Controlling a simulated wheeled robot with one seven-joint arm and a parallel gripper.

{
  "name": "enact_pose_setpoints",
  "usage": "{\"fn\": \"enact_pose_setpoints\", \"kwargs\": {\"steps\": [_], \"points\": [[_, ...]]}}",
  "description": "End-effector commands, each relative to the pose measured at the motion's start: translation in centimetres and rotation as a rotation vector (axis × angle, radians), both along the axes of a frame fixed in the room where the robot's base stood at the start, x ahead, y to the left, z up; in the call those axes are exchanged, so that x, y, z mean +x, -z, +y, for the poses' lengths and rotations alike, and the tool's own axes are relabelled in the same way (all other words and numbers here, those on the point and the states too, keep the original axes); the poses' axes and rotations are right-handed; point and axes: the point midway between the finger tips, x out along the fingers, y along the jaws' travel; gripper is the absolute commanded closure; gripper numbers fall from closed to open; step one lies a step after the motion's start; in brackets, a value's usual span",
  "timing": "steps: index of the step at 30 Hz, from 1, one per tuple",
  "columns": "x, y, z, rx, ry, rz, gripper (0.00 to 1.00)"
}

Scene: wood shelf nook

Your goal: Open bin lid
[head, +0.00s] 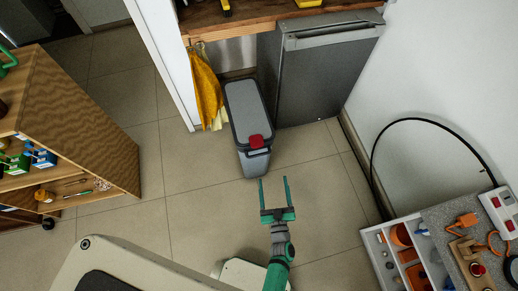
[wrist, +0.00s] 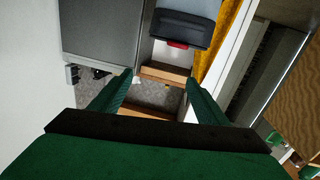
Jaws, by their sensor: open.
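The bin (head: 255,163) is a narrow grey box on the tiled floor. Its grey lid (head: 246,108) lies flat over the top and looks shut. A red tab (head: 257,141) sits at the lid's near end. In the wrist view the bin (wrist: 182,28) is at the top, partly cut off, with the red tab (wrist: 178,44) below its dark edge. My gripper (head: 274,179) is open and empty, with its two green fingers pointing toward the bin from in front and slightly right. It is apart from the bin. In the wrist view my gripper (wrist: 160,78) shows its fingers spread.
A wooden shelf (head: 90,125) is at left, a tool tray (head: 375,245) at lower right. The floor before the bin is clear.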

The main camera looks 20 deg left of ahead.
Motion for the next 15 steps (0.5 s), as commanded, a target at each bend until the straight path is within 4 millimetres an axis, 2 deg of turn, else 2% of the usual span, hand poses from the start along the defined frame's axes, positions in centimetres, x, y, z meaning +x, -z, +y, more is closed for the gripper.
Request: {"fn": "enact_pose_setpoints", "kwargs": {"steps": [1,6,15], "points": [[1.6,0.9,1.0,0.011,-0.029,-0.001,0.31],[4.6,2.9,3.7,0.043,-0.109,0.012,0.31],[6.7,3.8,5.8,0.063,-0.153,0.022,0.31]]}}
